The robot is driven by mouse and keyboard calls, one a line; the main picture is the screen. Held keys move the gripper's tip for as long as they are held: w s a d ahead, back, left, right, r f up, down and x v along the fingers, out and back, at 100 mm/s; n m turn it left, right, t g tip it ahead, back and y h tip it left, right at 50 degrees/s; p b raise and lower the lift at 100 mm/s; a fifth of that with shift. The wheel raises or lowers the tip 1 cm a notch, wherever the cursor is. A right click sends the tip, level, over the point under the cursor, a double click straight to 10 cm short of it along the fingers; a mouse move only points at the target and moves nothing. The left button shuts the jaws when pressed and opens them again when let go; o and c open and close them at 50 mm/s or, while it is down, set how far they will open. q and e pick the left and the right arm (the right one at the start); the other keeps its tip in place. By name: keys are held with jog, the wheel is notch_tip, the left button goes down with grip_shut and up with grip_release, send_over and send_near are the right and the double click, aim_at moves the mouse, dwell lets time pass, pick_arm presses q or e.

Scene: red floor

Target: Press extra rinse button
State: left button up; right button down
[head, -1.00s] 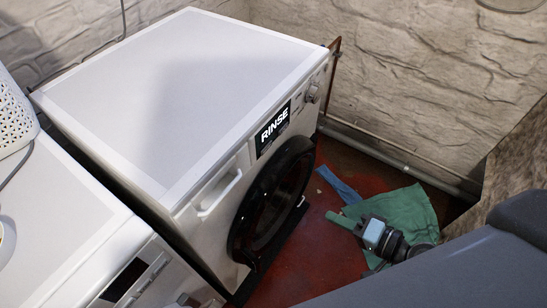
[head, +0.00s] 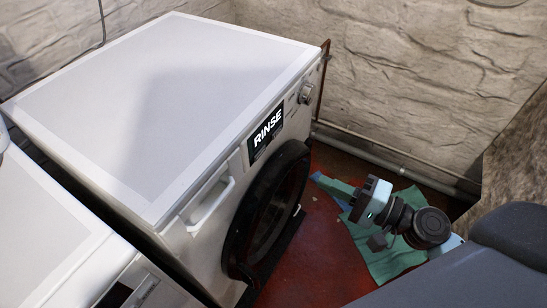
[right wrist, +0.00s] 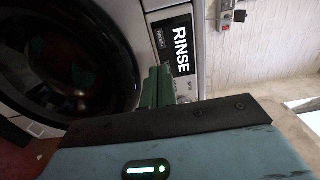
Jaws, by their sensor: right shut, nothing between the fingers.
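The white washing machine (head: 165,105) stands against the brick wall. Its dark display (head: 267,131) reads "RINSE" and also shows in the right wrist view (right wrist: 176,40). I cannot make out the extra rinse button; any small buttons beside the display are too small to tell apart. My right gripper (head: 370,203) is right of the machine front, apart from it, above the green cloth. In the right wrist view its green fingers (right wrist: 155,88) are together and empty, seen in front of the panel below the display. My left gripper is not in view.
A dial (head: 306,93) sits on the panel beyond the display. Green cloth (head: 385,262) lies on the red floor (head: 325,255). A second white appliance (head: 50,235) stands at left.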

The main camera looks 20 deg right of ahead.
jog(key=p, duration=0.4)
send_near(261, 153)
jog(key=x, duration=0.5)
jog(key=shift+w, duration=0.15)
jog(key=shift+x, duration=0.8)
jog(key=shift+a+f, duration=0.1)
jog(key=shift+f, duration=0.05)
jog(key=shift+w+a+b, duration=0.3)
jog(key=shift+w, duration=0.05)
jog(key=shift+w+r, duration=0.1)
jog(key=shift+r, duration=0.15)
jog(key=shift+a, duration=0.1)
